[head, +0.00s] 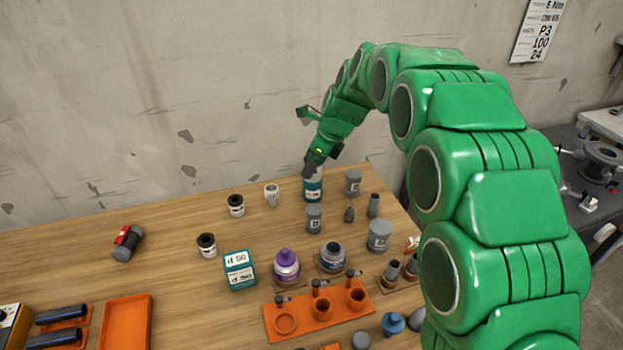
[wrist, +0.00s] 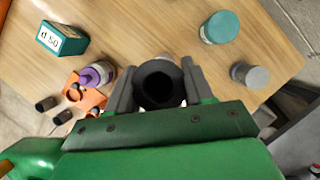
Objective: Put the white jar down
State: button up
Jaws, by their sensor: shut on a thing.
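My gripper (wrist: 158,84) is shut on a round thing, the white jar (wrist: 158,83). From above only its dark, ring-shaped top with a black middle shows; its sides are hidden. In the head view my gripper (head: 313,170) is at the far right part of the wooden table, overlapping a teal jar with a white label (head: 313,188). I cannot tell the jar's height above the table. Two other white jars with black lids stand on the table, one further back (head: 236,206) and one nearer (head: 206,246).
A teal-and-white box (head: 240,270), a purple-lidded jar (head: 286,267) and an orange rack (head: 320,315) stand nearer the front. A white mug (head: 272,195) and grey containers (head: 353,183) are near my gripper. The table's back left is mostly clear around a red-and-grey part (head: 127,243).

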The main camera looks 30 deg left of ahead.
jog(key=shift+w+d+r+m, duration=0.4)
jog(key=shift+w+d+r, duration=0.25)
jog(key=shift+d+r, duration=0.15)
send_over(313, 188)
jog(key=s+d, duration=0.1)
notch_tip(313, 188, down, 4)
jog(key=shift+w+a+f, duration=0.4)
jog(key=shift+w+f, duration=0.2)
jog(key=shift+f, duration=0.25)
jog(key=shift+w+a+f, duration=0.4)
jog(key=shift+w+f, duration=0.15)
jog(key=shift+f, duration=0.35)
jog(key=shift+w+a+f, duration=0.4)
jog(key=shift+w+f, duration=0.2)
jog(key=shift+f, duration=0.25)
jog(key=shift+w+a+f, duration=0.15)
jog(key=shift+w+f, duration=0.05)
jog(key=shift+f, duration=1.65)
jog(key=o, duration=1.1)
jog(key=shift+f, duration=0.15)
jog(key=shift+c, duration=0.2)
